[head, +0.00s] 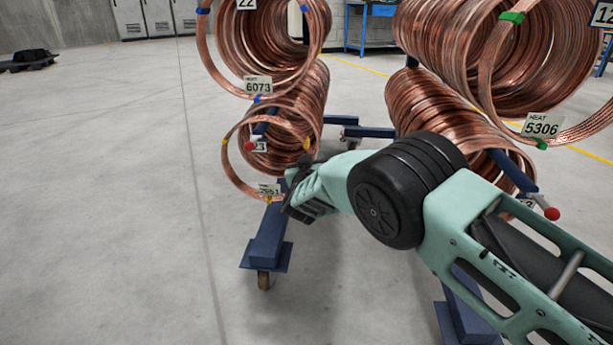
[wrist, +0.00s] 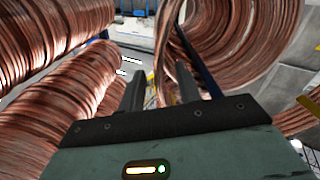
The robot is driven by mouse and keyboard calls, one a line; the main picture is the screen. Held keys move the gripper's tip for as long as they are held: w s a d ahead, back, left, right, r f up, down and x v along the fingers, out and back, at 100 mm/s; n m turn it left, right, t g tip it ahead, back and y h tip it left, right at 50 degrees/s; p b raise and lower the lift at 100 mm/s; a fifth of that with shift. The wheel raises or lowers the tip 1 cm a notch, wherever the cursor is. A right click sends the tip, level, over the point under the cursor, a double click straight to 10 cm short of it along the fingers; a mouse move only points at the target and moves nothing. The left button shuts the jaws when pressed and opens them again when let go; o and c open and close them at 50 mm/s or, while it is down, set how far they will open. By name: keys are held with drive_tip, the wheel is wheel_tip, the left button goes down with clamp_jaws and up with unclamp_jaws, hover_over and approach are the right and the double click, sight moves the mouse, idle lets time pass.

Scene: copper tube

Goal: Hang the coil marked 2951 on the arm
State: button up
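The coil marked 2951 (head: 229,172) is a copper ring at the front of the lower left group, with its tag (head: 269,190) at the bottom, partly hidden by my gripper. In the head view it surrounds the red-tipped end of the lower left blue arm (head: 264,128); I cannot tell whether it rests on that arm. My gripper (head: 297,193) is at its lower right side. The wrist view shows my gripper's fingers (wrist: 159,85) apart, with a copper edge showing near the right finger; I cannot tell whether it lies between them.
Coils tagged 6073 (head: 258,84) and 5306 (head: 541,125) hang on other arms. The rack's blue foot (head: 266,240) stands on a caster below my gripper. A red-tipped arm (head: 537,199) sticks out at right.

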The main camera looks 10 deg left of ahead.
drive_tip(key=s+p, duration=0.6)
drive_tip(key=s, duration=0.8)
drive_tip(key=s+d+r+n+g+y+p, duration=0.25)
drive_tip(key=s+r+g+y+p, duration=0.2)
drive_tip(key=s+r+g, duration=0.8)
drive_tip(key=s+d+r+n+g+h+p, duration=0.1)
drive_tip(key=s+d+r+g+h, duration=0.3)
drive_tip(key=s+d, duration=0.8)
drive_tip(key=s+d+r+n+g+h+p, duration=0.15)
drive_tip(key=s+d+r, duration=0.35)
drive_tip(key=s+d, duration=0.75)
drive_tip(key=s+a+r+p, duration=0.1)
drive_tip(key=r+p, duration=1.8)
drive_tip(key=a+r+y+p, duration=0.1)
drive_tip(key=a+r+p, duration=0.1)
drive_tip(key=r+p, duration=1.6)
drive_tip(key=shift+s+a+r+m+p, duration=0.25)
drive_tip(key=shift+s+r+m+p, duration=0.05)
drive_tip(key=shift+s+r+p, duration=0.05)
drive_tip(key=shift+f, duration=0.1)
